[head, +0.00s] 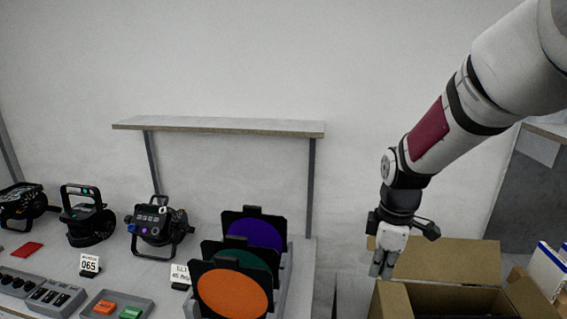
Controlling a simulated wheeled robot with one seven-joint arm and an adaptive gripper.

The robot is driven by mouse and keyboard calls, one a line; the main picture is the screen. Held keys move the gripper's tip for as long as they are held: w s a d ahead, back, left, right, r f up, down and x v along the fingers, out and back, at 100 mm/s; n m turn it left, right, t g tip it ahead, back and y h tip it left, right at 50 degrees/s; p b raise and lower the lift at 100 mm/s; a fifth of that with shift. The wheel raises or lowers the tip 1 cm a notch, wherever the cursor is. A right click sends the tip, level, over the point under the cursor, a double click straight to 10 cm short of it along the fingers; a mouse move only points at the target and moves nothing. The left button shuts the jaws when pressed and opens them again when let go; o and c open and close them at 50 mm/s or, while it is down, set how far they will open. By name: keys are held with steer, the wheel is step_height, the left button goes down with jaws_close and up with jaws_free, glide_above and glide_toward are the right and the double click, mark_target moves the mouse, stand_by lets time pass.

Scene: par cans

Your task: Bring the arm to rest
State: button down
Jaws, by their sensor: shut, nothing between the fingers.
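My arm reaches in from the upper right of the head view and slants down to the left. My gripper (381,270) hangs at its end, pointing down, with its fingers together and nothing between them. It is in front of the back left part of an open cardboard box (445,262), near the box's raised flap. I cannot tell whether the fingertips are above the box or just beside it.
A table (175,271) at left holds several par cans (158,226), framed colour filters (235,288), a tray (140,300) and small control boxes (55,297). A shelf (220,126) stands above. White panels (549,270) lean at far right. Wall space between shelf and arm is clear.

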steer(key=s+a+r+m+t, duration=0.1)
steer(key=s+r+m+t, duration=0.1)
steer(key=s+r+m, duration=0.4)
steer(key=s+a+r+m+t, duration=0.2)
steer(key=s+r+m, duration=0.5)
steer(key=s+r, duration=0.3)
steer(key=s, duration=0.4)
steer(key=shift+s+m+t, duration=0.2)
steer(key=shift+m+t, duration=0.1)
steer(key=shift+t, duration=0.1)
